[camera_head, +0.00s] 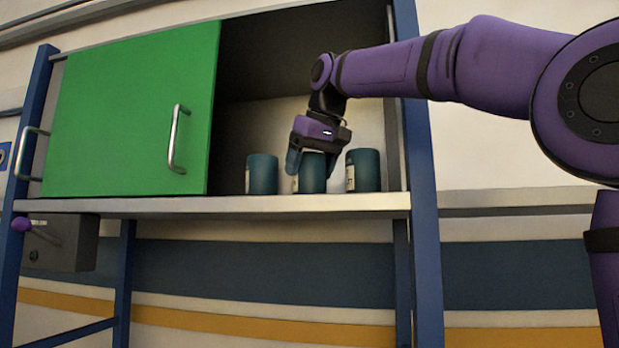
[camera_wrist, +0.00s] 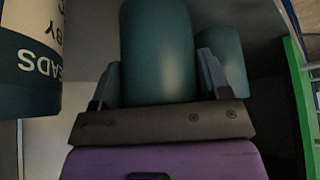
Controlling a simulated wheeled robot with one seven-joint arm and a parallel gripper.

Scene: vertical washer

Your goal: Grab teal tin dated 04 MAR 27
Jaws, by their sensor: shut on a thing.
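Three teal tins stand upright in a row on the cabinet shelf: a left tin (camera_head: 262,174), a middle tin (camera_head: 312,178) and a right tin (camera_head: 364,170). My gripper (camera_head: 312,162) reaches down onto the middle tin. In the wrist view, the middle tin (camera_wrist: 158,50) sits between the two fingers of my gripper (camera_wrist: 160,82), which is shut on it. A neighbouring tin (camera_wrist: 30,70) at the left edge shows a white label with part words "BY" and "EADS". Another tin (camera_wrist: 226,60) is partly behind the right finger. No date is readable on any tin.
A green door (camera_head: 135,115) with a metal handle covers the cabinet's left part. A blue post (camera_head: 420,170) stands just right of the opening. The shelf edge (camera_head: 230,204) runs below the tins. The neighbouring tins stand close on both sides of my fingers.

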